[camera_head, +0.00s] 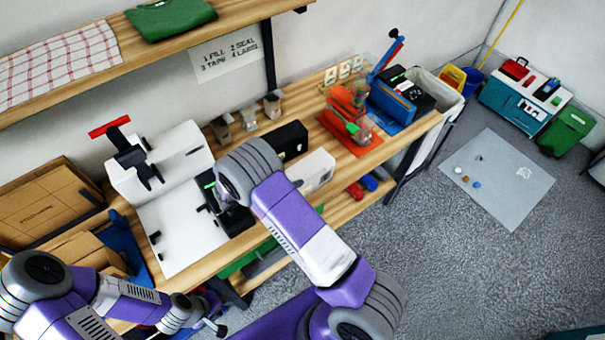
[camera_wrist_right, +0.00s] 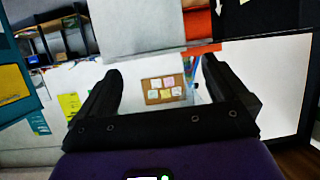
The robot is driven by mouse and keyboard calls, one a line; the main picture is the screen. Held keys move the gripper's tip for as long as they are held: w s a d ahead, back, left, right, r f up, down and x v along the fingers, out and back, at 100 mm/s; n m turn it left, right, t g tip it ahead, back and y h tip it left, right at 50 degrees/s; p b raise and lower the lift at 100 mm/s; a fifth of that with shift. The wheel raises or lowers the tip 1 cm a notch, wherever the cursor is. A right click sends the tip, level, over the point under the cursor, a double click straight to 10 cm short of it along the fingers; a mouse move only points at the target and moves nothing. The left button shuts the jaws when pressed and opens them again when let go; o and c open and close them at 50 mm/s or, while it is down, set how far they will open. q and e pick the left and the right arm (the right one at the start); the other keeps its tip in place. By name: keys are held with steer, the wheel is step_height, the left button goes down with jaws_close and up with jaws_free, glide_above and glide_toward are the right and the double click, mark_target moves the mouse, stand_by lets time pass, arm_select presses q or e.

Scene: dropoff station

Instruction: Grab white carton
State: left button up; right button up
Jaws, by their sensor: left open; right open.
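A white carton (camera_head: 313,172) stands on the wooden bench, just right of my right wrist, beside a black box. My right gripper (camera_head: 207,194) is open, left of the carton, over or near the right edge of a white panel; its jaws point away from the carton. In the right wrist view my right gripper (camera_wrist_right: 160,92) shows two dark fingers spread apart with nothing between them; the carton cannot be made out there. My left gripper (camera_head: 208,318) is open and low in front of the bench, partly hidden by its arm.
A white machine with a red handle (camera_head: 160,165) stands left on the bench. The black box (camera_head: 290,141) lies behind the carton. An orange mat (camera_head: 350,137) with stacked items is further right. A shelf (camera_head: 150,50) overhangs the bench. Cardboard boxes (camera_head: 50,200) fill the left end.

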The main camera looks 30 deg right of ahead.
mark_target(306, 168)
steer(key=x, duration=0.4)
steer(key=s+p+x, duration=0.1)
steer(key=x, duration=0.1)
steer(key=shift+d+r, duration=0.1)
steer(key=shift+d, duration=0.15)
steer(key=shift+c, duration=0.3)
steer(key=shift+w, duration=0.1)
steer(key=c, duration=1.2)
steer(key=shift+r, duration=0.1)
steer(key=shift+c, duration=0.2)
